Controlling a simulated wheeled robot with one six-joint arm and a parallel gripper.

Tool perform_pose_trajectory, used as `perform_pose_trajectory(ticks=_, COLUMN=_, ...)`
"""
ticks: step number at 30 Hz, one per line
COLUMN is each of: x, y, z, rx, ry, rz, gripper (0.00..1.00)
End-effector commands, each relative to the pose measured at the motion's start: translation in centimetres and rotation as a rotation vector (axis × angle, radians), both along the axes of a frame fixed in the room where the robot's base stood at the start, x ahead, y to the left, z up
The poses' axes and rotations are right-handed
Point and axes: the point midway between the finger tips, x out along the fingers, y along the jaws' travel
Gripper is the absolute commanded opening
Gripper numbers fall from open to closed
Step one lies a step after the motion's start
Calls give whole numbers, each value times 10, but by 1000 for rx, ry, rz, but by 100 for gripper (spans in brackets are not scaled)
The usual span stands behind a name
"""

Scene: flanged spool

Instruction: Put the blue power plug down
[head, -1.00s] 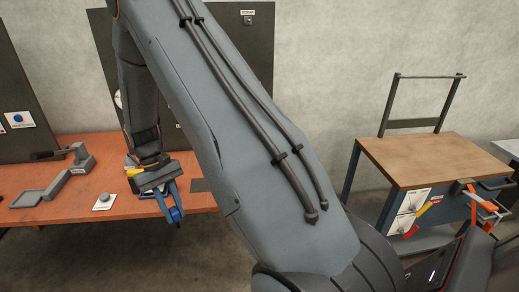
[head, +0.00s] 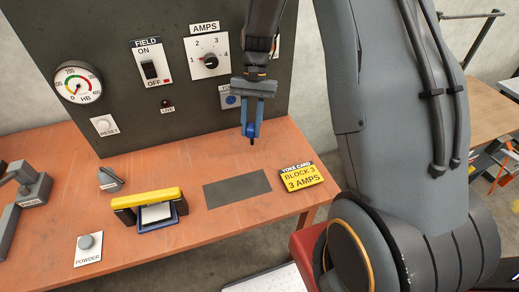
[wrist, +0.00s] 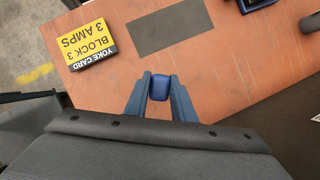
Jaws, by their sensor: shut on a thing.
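The blue power plug (wrist: 159,88) is held between the two blue fingers of my gripper (wrist: 158,95) in the wrist view. In the head view my gripper (head: 251,130) points down, shut on the plug (head: 251,131), which shows dark blue between the fingers. The plug appears above the orange bench (head: 236,237), close to the back panel; its exact height is hard to tell. A dark grey rectangular patch (head: 237,189) lies flat on the bench below and in front of it. The patch also shows in the wrist view (wrist: 171,28).
A yellow card (head: 300,178) reading "BLOCK 3, 3 AMPS" lies right of the patch. A yellow-barred yoke (head: 147,198) stands left of it. The dark panel (head: 120,118) behind carries a gauge (head: 77,83), switch and dial. The patch is bare.

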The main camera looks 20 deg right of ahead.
Motion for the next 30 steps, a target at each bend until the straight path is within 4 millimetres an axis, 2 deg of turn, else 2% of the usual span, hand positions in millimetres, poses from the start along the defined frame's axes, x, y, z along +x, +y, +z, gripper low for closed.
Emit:
perform_pose_trajectory(ticks=3, x=2, y=-8, z=6, rx=2, ry=-4, rz=-391, gripper=0)
perform_pose_trajectory(ticks=6, x=4, y=-12, z=12, rx=1, ry=-5, rz=-670, gripper=0)
perform_pose_trajectory(ticks=9, x=5, y=-14, z=17, rx=1, ry=-3, rz=-871, gripper=0)
perform_pose_trajectory(ticks=12, x=6, y=-15, z=20, rx=0, ry=-1, rz=-989, gripper=0)
perform_pose_trajectory(ticks=14, x=6, y=-15, z=17, rx=0, ry=0, rz=-1023, gripper=0)
perform_pose_trajectory(ticks=22, x=5, y=-14, z=-26, rx=-3, ry=3, rz=-1036, gripper=0)
perform_pose_trajectory(ticks=30, x=6, y=-13, z=-46, rx=-2, ry=1, rz=-1033, gripper=0)
